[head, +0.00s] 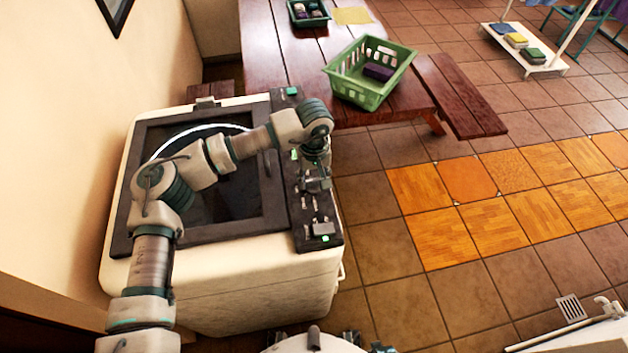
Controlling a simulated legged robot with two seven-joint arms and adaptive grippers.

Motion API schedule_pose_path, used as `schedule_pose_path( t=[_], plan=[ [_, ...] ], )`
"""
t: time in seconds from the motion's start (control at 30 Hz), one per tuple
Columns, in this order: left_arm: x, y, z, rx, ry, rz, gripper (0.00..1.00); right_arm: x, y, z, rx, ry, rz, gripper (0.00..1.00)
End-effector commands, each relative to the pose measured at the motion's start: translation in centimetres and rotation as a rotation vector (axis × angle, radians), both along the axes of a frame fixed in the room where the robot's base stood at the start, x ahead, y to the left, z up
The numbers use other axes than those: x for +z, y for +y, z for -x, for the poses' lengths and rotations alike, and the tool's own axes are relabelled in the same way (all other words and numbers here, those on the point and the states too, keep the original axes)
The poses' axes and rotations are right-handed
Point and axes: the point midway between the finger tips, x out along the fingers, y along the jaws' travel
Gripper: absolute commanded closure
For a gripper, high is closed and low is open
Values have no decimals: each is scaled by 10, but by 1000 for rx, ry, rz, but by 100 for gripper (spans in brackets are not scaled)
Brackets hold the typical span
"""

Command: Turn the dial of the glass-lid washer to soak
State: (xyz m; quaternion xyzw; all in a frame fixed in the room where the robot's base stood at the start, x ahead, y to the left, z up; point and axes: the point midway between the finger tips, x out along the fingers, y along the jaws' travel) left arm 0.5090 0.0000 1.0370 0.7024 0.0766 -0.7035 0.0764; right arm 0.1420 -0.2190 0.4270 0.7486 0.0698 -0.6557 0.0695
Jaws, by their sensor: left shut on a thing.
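The glass-lid washer (228,283) is a cream, top-loading machine against the left wall. Its dark-framed glass lid (232,200) is down. A dark control panel (323,240) with green lights and small silver knobs runs along its right side. My left arm reaches across the lid. My left gripper (315,184) points down at the middle of the panel and is shut on the dial, which is mostly hidden by the fingers. The dial's marks are too small to read. My right gripper is not in view.
A wooden picnic table (277,50) stands behind the washer with a green basket (360,94) holding a dark purple item. A bench (458,95) is beside it. A white rack (524,52) with folded cloths stands at the back right. The tiled floor right of the washer is clear.

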Motion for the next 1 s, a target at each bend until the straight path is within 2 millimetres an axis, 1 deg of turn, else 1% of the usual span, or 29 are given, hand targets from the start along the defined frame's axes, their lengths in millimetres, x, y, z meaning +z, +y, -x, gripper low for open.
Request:
schedule_pose_path(
  t=[0.1,0.4,0.7,1.0],
  plan=[
    [-1,0,-2,-106,-6,2,85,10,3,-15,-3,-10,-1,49],
    [0,0,-2,-382,-7,2,85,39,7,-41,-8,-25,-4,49],
    [1,0,-2,-592,-8,2,85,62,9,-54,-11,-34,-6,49],
    [2,0,-2,-695,-10,2,85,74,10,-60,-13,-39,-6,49]
  ],
)
